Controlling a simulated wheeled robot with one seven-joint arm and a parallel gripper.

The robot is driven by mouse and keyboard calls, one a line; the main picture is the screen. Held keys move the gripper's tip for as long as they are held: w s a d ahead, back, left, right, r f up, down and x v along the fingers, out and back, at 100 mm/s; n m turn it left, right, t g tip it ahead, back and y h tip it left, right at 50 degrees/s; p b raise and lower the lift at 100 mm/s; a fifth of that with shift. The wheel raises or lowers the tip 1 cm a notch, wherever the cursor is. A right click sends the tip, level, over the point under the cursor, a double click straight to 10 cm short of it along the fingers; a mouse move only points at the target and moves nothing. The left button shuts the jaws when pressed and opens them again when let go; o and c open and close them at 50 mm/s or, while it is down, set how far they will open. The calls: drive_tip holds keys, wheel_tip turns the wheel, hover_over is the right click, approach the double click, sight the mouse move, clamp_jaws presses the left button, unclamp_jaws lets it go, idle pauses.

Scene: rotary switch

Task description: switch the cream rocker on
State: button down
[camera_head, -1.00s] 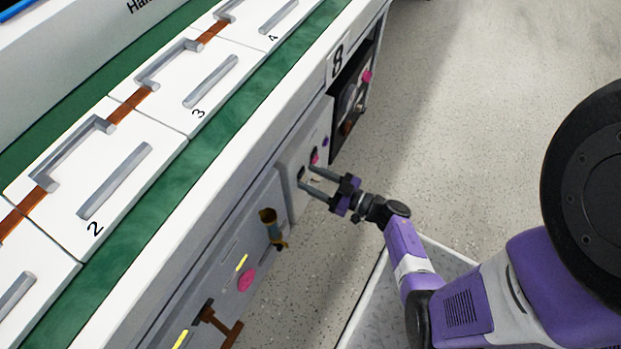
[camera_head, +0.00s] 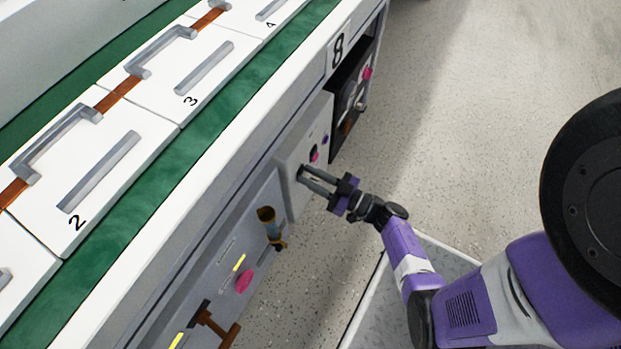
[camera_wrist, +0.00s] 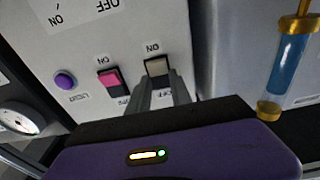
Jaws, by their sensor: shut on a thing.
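The cream rocker (camera_wrist: 157,66) sits in a dark frame on the light grey switch panel (camera_wrist: 130,30), with "ON" printed beside it. The label on its other side is mostly hidden by my fingers. My gripper (camera_wrist: 163,84) has its two fingers drawn close together, with their tips at the lower part of the cream rocker. In the head view my gripper (camera_head: 303,177) reaches left to the panel (camera_head: 291,195). There the fingertips cover the rocker, so its tilt is not clear.
A pink rocker (camera_wrist: 109,78) and a purple button (camera_wrist: 65,81) are left of the cream rocker in the wrist view. A blue cylinder with gold ends (camera_wrist: 288,62) is to the right. In the head view, open floor (camera_head: 460,130) lies right of the bench.

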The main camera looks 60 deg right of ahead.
drive_tip(key=f+t+b, duration=0.1)
drive_tip(key=b, duration=0.2)
drive_tip(key=shift+t, duration=0.3)
drive_tip(key=shift+r+b, duration=0.1)
drive_tip(key=shift+b, duration=0.4)
drive_tip(key=shift+r+t, duration=0.1)
drive_tip(key=shift+t, duration=0.2)
drive_tip(key=c, duration=1.2)
unclamp_jaws()
drive_tip(key=shift+o, duration=0.2)
